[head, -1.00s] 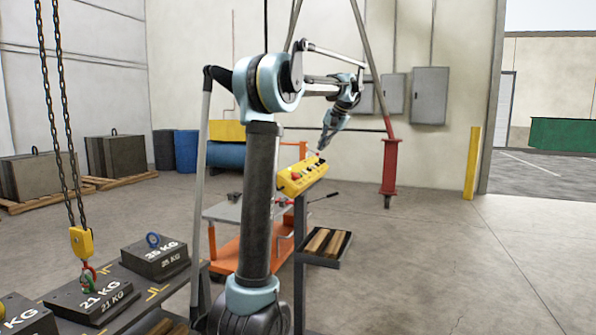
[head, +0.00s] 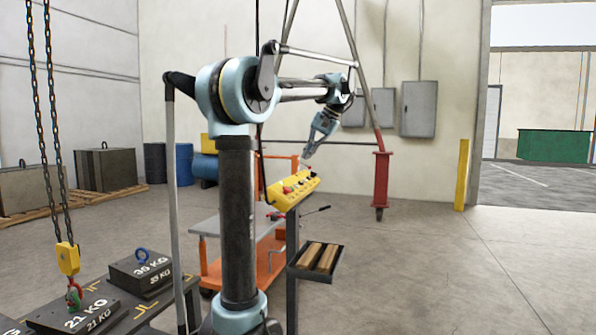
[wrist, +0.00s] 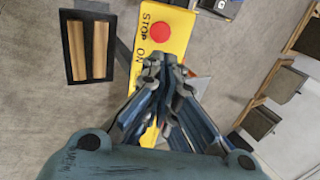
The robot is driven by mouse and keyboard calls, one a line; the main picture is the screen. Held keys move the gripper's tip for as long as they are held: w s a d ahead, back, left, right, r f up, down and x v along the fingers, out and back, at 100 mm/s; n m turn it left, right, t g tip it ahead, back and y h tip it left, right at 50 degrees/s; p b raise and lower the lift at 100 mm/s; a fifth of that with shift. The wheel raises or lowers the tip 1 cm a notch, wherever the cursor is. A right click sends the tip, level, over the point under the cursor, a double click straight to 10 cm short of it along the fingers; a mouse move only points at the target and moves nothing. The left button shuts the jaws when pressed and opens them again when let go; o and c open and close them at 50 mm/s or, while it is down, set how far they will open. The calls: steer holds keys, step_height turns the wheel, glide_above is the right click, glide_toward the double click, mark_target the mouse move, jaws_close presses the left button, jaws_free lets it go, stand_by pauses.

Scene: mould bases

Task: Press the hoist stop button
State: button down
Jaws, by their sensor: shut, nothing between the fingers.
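The yellow control box (head: 295,188) stands on a dark post in the middle of the head view. In the wrist view its yellow face (wrist: 178,18) carries the printed words STOP and ON. The round red stop button (wrist: 160,32) is beside the word STOP, in plain sight. My gripper (head: 307,159) points down above the right part of the box and is shut and empty. In the wrist view my gripper (wrist: 162,60) has its fingertips just below the red button in the picture, covering the box's lower part. I cannot tell the height left between fingertips and box.
A tray with wooden blocks (head: 318,258) juts from the post. An orange cart (head: 262,262) stands behind it. At lower left a chain hoist hook (head: 68,258) hangs over a 21 KG weight (head: 85,312). The floor at right is clear.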

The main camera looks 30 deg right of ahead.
mark_target(288, 188)
steer(key=x, duration=1.3)
steer(key=shift+a+f, duration=0.1)
steer(key=shift+f, duration=0.05)
steer(key=shift+w+a+f, duration=0.2)
steer(key=shift+w+f, duration=0.1)
steer(key=shift+f, duration=0.3)
steer(key=shift+s+f, duration=0.15)
steer(key=shift+s, duration=0.05)
steer(key=shift+w+a+f, duration=0.15)
steer(key=shift+w, duration=0.05)
steer(key=shift+w+d+r, duration=0.1)
steer(key=shift+d+r, duration=0.1)
steer(key=shift+r, duration=0.55)
steer(key=v, duration=1.3)
steer(key=shift+s+f, duration=0.2)
steer(key=shift+s, duration=0.1)
